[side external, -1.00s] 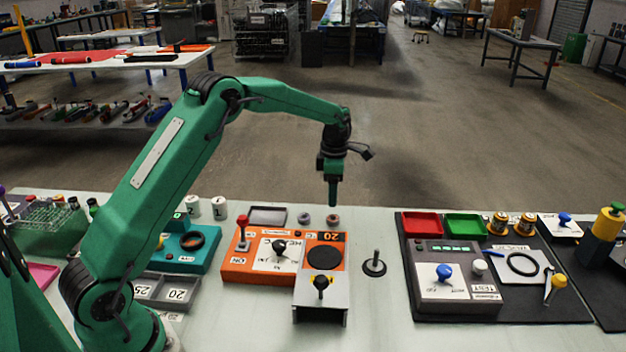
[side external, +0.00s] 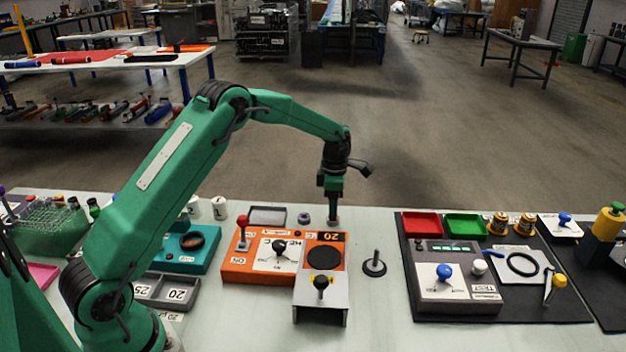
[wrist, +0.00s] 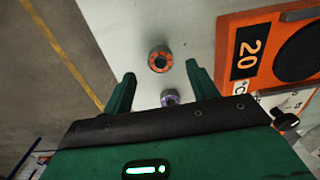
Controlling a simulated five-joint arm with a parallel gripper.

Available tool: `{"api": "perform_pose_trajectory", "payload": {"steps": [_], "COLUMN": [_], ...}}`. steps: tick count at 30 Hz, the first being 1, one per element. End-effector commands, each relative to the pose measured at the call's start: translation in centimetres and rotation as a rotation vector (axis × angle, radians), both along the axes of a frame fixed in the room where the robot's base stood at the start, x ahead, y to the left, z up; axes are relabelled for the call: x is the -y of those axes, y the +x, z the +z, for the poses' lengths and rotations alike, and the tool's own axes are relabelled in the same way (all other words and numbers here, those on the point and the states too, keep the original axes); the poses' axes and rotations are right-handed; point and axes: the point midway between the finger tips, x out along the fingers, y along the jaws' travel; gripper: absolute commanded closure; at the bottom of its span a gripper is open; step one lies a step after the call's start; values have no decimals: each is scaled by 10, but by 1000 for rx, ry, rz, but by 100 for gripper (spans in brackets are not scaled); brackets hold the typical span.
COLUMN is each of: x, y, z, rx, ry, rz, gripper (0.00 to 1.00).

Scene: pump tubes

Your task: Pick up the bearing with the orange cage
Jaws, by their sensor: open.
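The bearing with the orange cage (wrist: 160,58) is a small grey ring lying on the pale bench. In the wrist view it shows between and slightly beyond the fingertips. In the side view it is mostly hidden at the lower end of my fingers. My gripper (wrist: 161,73) is open and empty, pointing down just above it; it also shows in the side view (side external: 333,212). I cannot tell whether the fingers touch the bearing. A second bearing with a purple cage (wrist: 170,98) lies close by, partly covered by my gripper's body; in the side view it sits to the left (side external: 305,218).
An orange test box (side external: 235,266) with a "20" label stands just in front of the bearings. A grey tray (side external: 268,209) lies to their left. A black spindle on a round base (side external: 374,267) stands to the right. The bench edge is close behind.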

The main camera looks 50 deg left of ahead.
Motion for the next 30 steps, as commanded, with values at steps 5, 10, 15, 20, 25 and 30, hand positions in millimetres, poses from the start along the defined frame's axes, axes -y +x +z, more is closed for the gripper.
{"api": "perform_pose_trajectory", "payload": {"steps": [5, 10, 15, 20, 25, 30], "x": [2, 1, 1, 1, 1, 1], "y": [-1, -1, 0, 0, 0, 0], "z": [-22, -33, -34, -34, -33, -33], "rx": [-2, -1, 0, 0, 0, 0], "ry": [-1, 0, 0, 0, 0, 0], "rz": [0, 0, 0, 0, 0, 0], "gripper": [42, 42, 42, 42, 42, 73]}}
